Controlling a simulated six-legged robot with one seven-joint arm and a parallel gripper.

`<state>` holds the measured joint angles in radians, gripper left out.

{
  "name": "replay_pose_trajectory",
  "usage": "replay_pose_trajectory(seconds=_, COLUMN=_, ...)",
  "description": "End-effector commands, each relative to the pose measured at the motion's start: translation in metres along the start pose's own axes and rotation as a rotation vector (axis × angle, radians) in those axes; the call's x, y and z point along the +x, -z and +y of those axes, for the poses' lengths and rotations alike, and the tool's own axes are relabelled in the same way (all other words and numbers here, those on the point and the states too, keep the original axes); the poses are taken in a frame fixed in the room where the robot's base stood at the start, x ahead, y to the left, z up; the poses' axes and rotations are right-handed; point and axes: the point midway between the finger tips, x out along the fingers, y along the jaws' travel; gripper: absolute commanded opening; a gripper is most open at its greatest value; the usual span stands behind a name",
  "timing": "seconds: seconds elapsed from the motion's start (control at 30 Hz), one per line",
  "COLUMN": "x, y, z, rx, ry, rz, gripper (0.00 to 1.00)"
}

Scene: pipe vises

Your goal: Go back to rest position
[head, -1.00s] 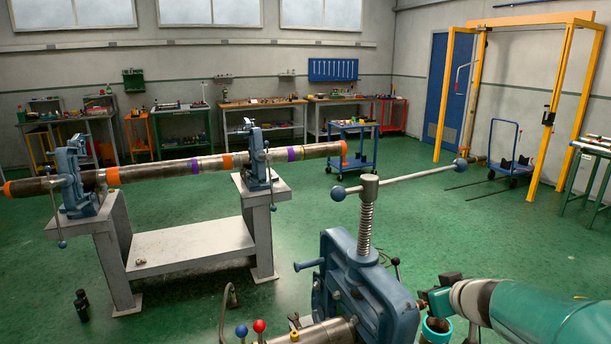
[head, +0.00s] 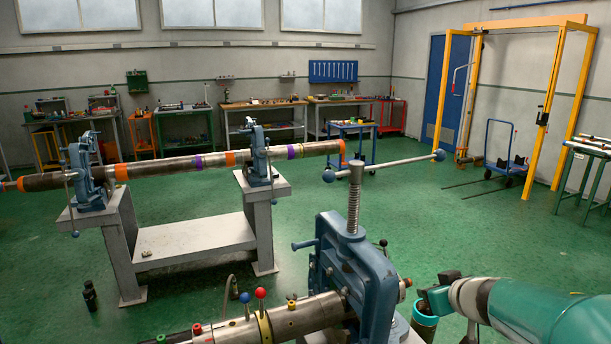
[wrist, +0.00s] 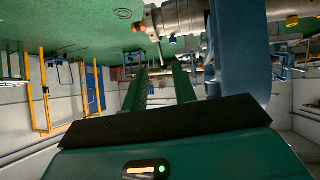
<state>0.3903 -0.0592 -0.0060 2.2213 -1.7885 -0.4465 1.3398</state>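The wrist view, which looks upside down, shows my gripper (wrist: 160,78). Its two green ribbed fingers stand apart with nothing between them.
A long pipe (head: 205,162) rests in two blue vises on a grey stand (head: 124,235). A blue cart (head: 352,150), workbenches and a yellow gantry (head: 436,110) are farther back. The green floor (head: 420,215) between is largely clear.

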Motion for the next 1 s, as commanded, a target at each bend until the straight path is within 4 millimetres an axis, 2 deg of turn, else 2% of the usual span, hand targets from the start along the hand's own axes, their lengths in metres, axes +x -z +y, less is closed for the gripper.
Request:
replay_pose_trajectory(seconds=0.3, x=-0.028, y=0.034, z=0.007, rx=-0.001, ry=-0.190, rz=0.087, gripper=0.27)
replay_pose_trajectory(seconds=0.47, x=-0.051, y=0.042, z=0.009, rx=0.020, ry=-0.303, rz=0.101, gripper=0.27)
replay_pose_trajectory(seconds=0.57, x=-0.072, y=0.042, z=0.007, rx=0.047, ry=-0.382, rz=0.087, gripper=0.27)
replay_pose_trajectory(seconds=0.67, x=-0.097, y=0.031, z=0.000, rx=0.092, ry=-0.450, rz=0.039, gripper=0.27)
replay_pose_trajectory(seconds=0.77, x=-0.120, y=0.011, z=-0.017, rx=0.145, ry=-0.476, rz=-0.045, gripper=0.27)
replay_pose_trajectory(seconds=0.87, x=-0.139, y=-0.015, z=-0.043, rx=0.194, ry=-0.447, rz=-0.151, gripper=0.27)
replay_pose_trajectory(seconds=1.0, x=-0.164, y=-0.054, z=-0.095, rx=0.239, ry=-0.318, rz=-0.308, gripper=0.27)
